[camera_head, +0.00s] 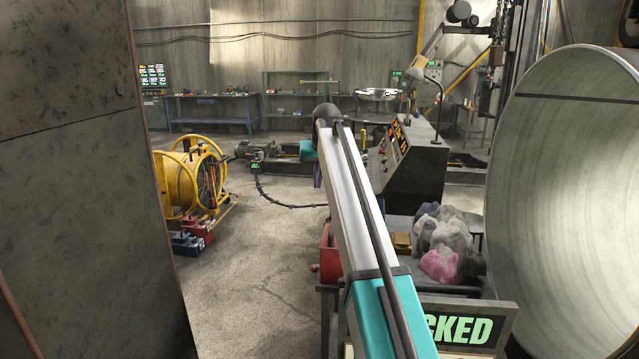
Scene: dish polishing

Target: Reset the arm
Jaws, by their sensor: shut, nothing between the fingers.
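My arm, teal and silver, reaches from the bottom of the head view up to a dark joint near the middle. Past that joint, the rest of the arm is mostly hidden, and I cannot make out my gripper.
A large metal dish (565,190) stands close on the right, and a dark metal panel (85,180) on the left. A bench with colored rags (440,245), a red bin (330,255) and a control console (415,165) lie near my arm. A yellow reel (180,185) stands left. Floor between is open.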

